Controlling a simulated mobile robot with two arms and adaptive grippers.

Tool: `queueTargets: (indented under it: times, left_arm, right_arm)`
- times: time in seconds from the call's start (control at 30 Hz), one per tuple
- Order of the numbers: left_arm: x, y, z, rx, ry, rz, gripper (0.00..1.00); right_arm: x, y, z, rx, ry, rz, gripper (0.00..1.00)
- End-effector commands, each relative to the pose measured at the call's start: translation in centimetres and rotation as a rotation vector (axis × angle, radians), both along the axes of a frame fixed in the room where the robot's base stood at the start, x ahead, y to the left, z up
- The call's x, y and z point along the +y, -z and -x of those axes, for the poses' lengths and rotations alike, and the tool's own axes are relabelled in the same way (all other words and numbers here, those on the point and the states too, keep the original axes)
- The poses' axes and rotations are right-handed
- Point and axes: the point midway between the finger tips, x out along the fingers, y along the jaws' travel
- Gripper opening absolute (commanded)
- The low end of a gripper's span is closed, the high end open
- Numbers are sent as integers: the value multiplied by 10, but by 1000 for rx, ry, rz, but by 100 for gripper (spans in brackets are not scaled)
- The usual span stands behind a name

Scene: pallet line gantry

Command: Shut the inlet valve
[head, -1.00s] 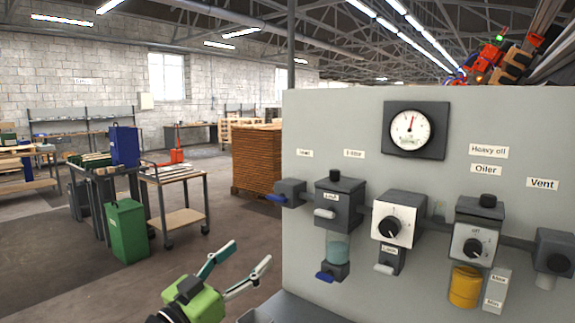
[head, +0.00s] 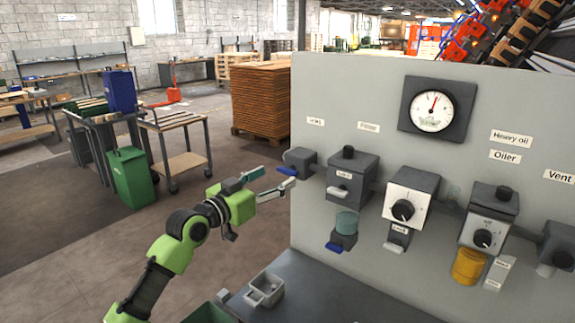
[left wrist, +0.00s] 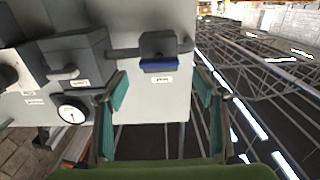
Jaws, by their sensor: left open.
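The inlet valve (head: 302,160) is a dark grey block at the left end of the panel's row, under a small label. Its blue lever (head: 287,171) is partly behind my gripper's fingertip. In the left wrist view, which is upside down, the blue lever (left wrist: 160,67) lies crosswise, centred between my fingers. My left gripper (head: 272,178) is open and empty, with its fingertips close to the valve. The fingers also show spread in the left wrist view (left wrist: 160,98). Contact with the lever is not visible. My right gripper is not in view.
The filter unit (head: 353,178) with its lever stands just right of the valve. A gauge (head: 432,110), regulator (head: 408,200) and oiler (head: 488,222) fill the panel (head: 330,95). A grey shelf (head: 330,295) juts out below, holding a small tray (head: 265,290).

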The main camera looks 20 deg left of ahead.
Motion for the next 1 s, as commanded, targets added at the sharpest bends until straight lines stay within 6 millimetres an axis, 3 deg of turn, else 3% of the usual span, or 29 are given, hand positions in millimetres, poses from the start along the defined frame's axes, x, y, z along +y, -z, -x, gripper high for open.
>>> queueTargets:
  times: [0.2,0.4,0.83,0.87,1.0]
  left_arm:
    - [-13,-3,-35,0,0,2,62]
    - [-20,-1,-53,-1,0,1,62]
    - [-23,0,-60,0,1,0,62]
    - [-23,0,-60,-1,1,0,60]
    - [-23,0,-60,0,1,0,24]
  right_arm:
    - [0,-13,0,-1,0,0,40]
    - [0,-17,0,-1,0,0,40]
    - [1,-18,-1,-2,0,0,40]
    - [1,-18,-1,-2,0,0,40]
    - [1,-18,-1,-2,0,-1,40]
